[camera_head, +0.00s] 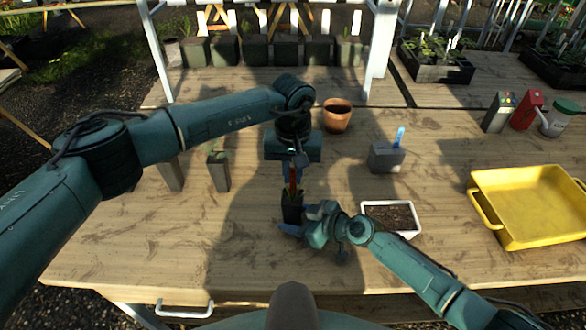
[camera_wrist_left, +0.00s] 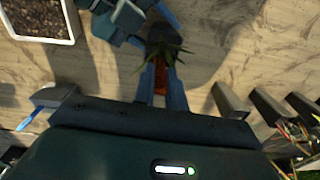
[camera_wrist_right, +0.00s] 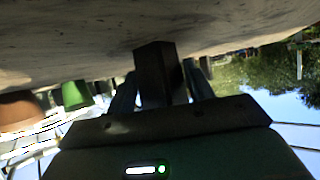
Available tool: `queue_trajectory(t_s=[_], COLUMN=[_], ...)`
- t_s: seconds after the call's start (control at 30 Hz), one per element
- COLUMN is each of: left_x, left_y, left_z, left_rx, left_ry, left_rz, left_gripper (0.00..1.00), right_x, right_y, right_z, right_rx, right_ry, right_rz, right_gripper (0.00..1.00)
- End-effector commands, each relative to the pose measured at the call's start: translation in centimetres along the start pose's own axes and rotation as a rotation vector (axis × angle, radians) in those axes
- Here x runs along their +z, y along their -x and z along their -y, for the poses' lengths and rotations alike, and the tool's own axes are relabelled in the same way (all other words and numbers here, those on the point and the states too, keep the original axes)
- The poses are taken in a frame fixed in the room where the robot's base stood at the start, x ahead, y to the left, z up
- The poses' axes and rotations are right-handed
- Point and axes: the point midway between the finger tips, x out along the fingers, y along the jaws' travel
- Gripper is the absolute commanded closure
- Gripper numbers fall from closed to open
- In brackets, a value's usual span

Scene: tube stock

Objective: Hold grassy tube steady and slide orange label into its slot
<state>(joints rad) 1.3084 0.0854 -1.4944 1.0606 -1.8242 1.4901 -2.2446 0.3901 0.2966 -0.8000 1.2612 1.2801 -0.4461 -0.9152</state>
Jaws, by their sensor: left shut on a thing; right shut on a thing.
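The grassy tube (camera_head: 291,212) is a dark square tube with a green grass tuft (camera_wrist_left: 165,48) on top. It stands near the middle of the table, and its dark side shows in the right wrist view (camera_wrist_right: 156,72). My right gripper (camera_head: 306,213) is shut on the tube from the right. The orange label (camera_head: 293,184) is upright just above the tube's top. My left gripper (camera_head: 292,176) points down and is shut on it. The label also shows between the fingers in the left wrist view (camera_wrist_left: 160,82). Grass hides its lower end, so I cannot tell whether it is in the slot.
A grey block (camera_head: 386,158) with a blue label (camera_head: 400,137) stands right of centre. A white soil tray (camera_head: 416,229) is close to my right arm. A terracotta pot (camera_head: 337,117) is behind. Another planted tube (camera_head: 219,172) stands left. A yellow tray (camera_head: 482,208) is at right.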

Motion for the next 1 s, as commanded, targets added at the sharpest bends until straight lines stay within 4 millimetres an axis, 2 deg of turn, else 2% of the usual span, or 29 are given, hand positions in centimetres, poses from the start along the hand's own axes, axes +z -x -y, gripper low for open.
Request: queue_trajectory(t_s=[0.63,0.67,0.93,1.0], left_x=[-0.03,-0.03,-0.02,-0.02], left_y=[-0.52,-0.51,-0.50,-0.50], left_z=[-0.01,-0.01,-0.01,0.00], left_rx=[0.001,0.001,0.001,0.001], left_ry=[0.001,0.000,0.000,0.000], left_rz=[-0.001,-0.001,0.000,0.000], left_gripper=[1.00,0.85,0.63,0.62], right_x=[-0.02,-0.02,-0.02,-0.02], right_y=[0.00,0.00,0.00,0.00], right_z=[-0.02,-0.02,-0.02,-0.02], right_rx=[0.000,0.000,0.000,0.000], right_ry=[0.000,0.000,0.000,0.000], right_rz=[0.000,0.000,0.000,0.000], right_gripper=[0.61,0.61,0.61,0.61])
